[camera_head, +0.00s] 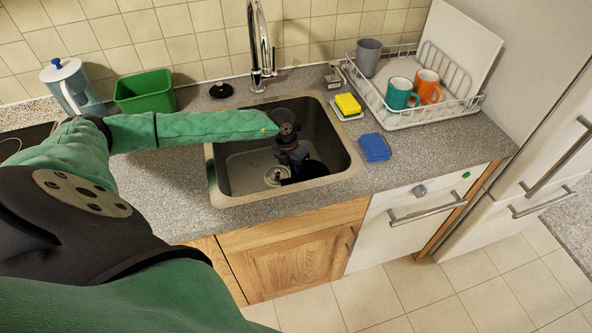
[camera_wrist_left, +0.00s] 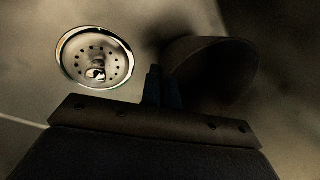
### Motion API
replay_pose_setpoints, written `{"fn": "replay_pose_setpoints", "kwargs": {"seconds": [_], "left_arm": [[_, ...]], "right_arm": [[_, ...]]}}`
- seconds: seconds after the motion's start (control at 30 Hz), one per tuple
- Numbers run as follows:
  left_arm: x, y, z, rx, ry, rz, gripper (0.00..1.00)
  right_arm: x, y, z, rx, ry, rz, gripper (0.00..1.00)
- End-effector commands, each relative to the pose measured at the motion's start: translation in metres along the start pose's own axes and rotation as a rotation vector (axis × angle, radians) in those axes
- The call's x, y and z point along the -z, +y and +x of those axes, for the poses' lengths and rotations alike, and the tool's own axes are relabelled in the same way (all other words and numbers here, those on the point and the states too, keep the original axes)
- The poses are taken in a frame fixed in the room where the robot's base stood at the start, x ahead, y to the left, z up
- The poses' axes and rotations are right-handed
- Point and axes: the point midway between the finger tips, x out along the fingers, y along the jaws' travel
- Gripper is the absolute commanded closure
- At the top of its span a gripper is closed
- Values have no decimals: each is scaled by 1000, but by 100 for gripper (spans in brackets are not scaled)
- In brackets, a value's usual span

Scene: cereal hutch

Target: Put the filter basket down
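My left gripper (camera_head: 290,158) reaches down into the sink (camera_head: 240,172). In the left wrist view its fingers (camera_wrist_left: 163,87) are close together at the near left edge of a dark round cup, the filter basket (camera_wrist_left: 218,68). They appear shut on its wall. The basket lies tilted in that view, with its inside hidden in shadow. In the head view the basket shows as a black shape (camera_head: 312,172) beside the fingertips, low in the sink. I cannot tell whether it touches the sink floor. My right gripper is not in view.
The metal drain (camera_wrist_left: 95,57) is left of the fingers in the wrist view. The sink walls surround the gripper. The tap (camera_head: 260,50) stands behind, a yellow sponge (camera_head: 347,104) and blue cloth (camera_head: 374,147) to the right. A dish rack (camera_head: 412,118) holds mugs. The front left counter is clear.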

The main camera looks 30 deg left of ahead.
Motion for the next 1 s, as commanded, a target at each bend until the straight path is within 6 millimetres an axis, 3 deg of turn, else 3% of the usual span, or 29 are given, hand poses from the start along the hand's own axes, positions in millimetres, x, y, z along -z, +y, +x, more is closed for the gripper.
{"fn": "replay_pose_setpoints", "kwargs": {"seconds": [0.2,0.6,0.7,0.73,1.0], "left_arm": [[0,2,8,1,0,1,100],[0,2,10,0,0,1,100],[0,2,10,0,0,1,78],[0,2,10,0,0,1,76],[0,2,9,0,0,0,76]], "right_arm": [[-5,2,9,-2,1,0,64],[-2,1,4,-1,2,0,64],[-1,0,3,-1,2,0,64],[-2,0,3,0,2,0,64],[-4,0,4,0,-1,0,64]]}}
